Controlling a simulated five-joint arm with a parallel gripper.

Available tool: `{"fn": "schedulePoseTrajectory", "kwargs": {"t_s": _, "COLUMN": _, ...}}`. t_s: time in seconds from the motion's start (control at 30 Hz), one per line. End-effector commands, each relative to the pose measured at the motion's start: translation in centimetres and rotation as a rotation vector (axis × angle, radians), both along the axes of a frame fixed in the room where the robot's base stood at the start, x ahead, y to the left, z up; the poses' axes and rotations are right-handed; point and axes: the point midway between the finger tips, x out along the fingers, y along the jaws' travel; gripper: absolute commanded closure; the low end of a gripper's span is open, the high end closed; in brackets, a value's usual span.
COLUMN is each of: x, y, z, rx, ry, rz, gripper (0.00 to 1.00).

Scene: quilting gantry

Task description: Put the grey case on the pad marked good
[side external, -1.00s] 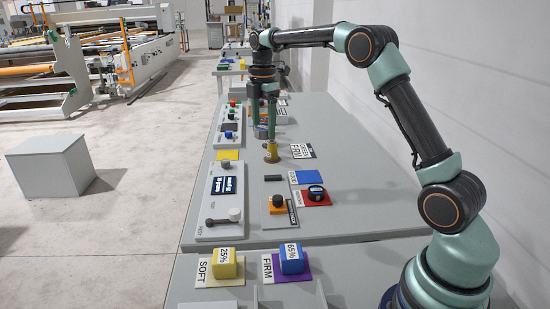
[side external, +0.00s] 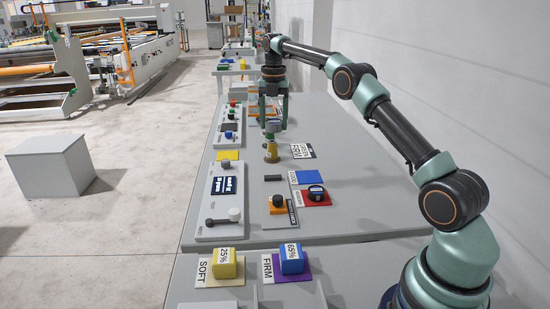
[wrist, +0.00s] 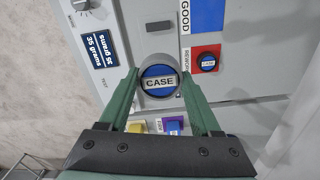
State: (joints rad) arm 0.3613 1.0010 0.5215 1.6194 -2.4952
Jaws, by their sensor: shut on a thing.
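The grey case is a short round thing with a blue top lettered CASE; in the wrist view the case (wrist: 158,82) sits between my fingertips. My gripper (wrist: 157,88) is shut on it. In the side view my gripper (side external: 273,119) holds the case (side external: 272,126) above the table, with its fingers on either side. The good pad is blue (wrist: 207,14), with the word GOOD beside it; in the side view the blue pad (side external: 307,176) lies bare on the table, nearer the camera than my gripper.
A red pad (side external: 323,202) next to the blue one bears another dark case (side external: 316,192). A scale with a display (side external: 224,184) lies to the left. The table's right part is clear.

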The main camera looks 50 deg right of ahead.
Motion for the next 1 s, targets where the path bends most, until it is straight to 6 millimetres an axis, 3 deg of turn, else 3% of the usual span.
{"fn": "schedulePoseTrajectory", "kwargs": {"t_s": 0.17, "x": 0.0, "y": 0.0, "z": -1.9, "rx": 0.001, "ry": 0.003, "rz": -0.001, "gripper": 1.00}}
{"fn": "schedulePoseTrajectory", "kwargs": {"t_s": 0.7, "x": -0.1, "y": 0.1, "z": -14.2, "rx": 0.001, "ry": 0.002, "rz": -0.002, "gripper": 1.00}}
{"fn": "schedulePoseTrajectory", "kwargs": {"t_s": 1.0, "x": 0.0, "y": 0.0, "z": -16.4, "rx": 0.000, "ry": 0.001, "rz": -0.002, "gripper": 1.00}}
